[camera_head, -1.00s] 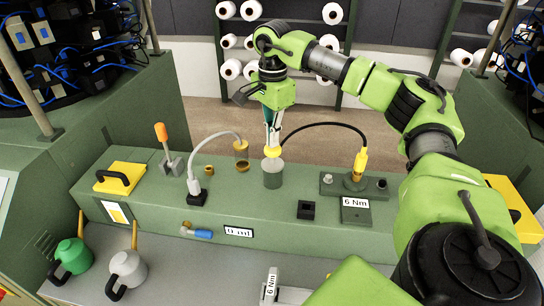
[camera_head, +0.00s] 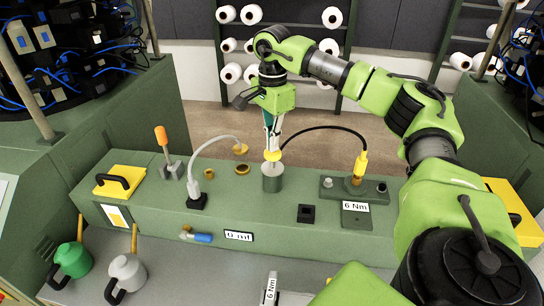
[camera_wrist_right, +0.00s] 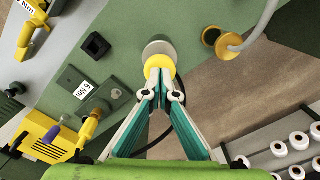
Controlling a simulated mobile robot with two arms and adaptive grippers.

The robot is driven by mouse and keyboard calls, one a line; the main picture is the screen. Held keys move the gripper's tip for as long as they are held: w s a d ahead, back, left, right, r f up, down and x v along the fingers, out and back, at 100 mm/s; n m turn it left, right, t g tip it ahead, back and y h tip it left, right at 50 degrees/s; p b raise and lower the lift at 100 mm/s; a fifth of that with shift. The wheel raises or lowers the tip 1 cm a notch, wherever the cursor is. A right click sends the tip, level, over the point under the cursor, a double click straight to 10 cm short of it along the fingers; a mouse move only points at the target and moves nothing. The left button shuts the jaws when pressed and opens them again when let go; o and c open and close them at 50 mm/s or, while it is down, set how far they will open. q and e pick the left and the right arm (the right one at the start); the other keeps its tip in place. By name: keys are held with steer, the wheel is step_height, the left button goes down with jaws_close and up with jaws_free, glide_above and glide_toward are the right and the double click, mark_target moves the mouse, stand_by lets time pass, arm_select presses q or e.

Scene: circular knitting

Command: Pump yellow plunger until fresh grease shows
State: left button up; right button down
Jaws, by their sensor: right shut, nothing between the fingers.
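The yellow plunger (camera_head: 273,155) sits on top of a grey-green cylinder (camera_head: 273,180) in the middle of the green bench. My right gripper (camera_head: 271,142) points down with its fingertips at the plunger's top. In the right wrist view the closed fingertips (camera_wrist_right: 160,82) meet at the yellow plunger (camera_wrist_right: 160,63), seemingly touching it, with nothing gripped between them. A grey hose (camera_head: 217,143) arches to a yellow disc (camera_head: 240,150) above a brass ring (camera_head: 242,169). No fresh grease can be made out. A label (camera_head: 238,236) seems to read "0 ml". My left gripper is not in view.
A black hose (camera_head: 322,126) runs from behind the cylinder to a yellow fitting (camera_head: 361,163) on the right. An orange-handled lever (camera_head: 162,138), a yellow block (camera_head: 120,179) and two cans stand left. A black square socket (camera_head: 305,213) lies in front.

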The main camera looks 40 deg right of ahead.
steer(key=shift+f, duration=0.1)
stand_by(0.3)
steer(key=shift+f+b, duration=0.3)
steer(key=shift+f, duration=0.4)
steer(key=shift+f, duration=0.45)
steer(key=shift+r+p, duration=1.05)
steer(key=shift+r, duration=0.45)
steer(key=shift+f, duration=0.1)
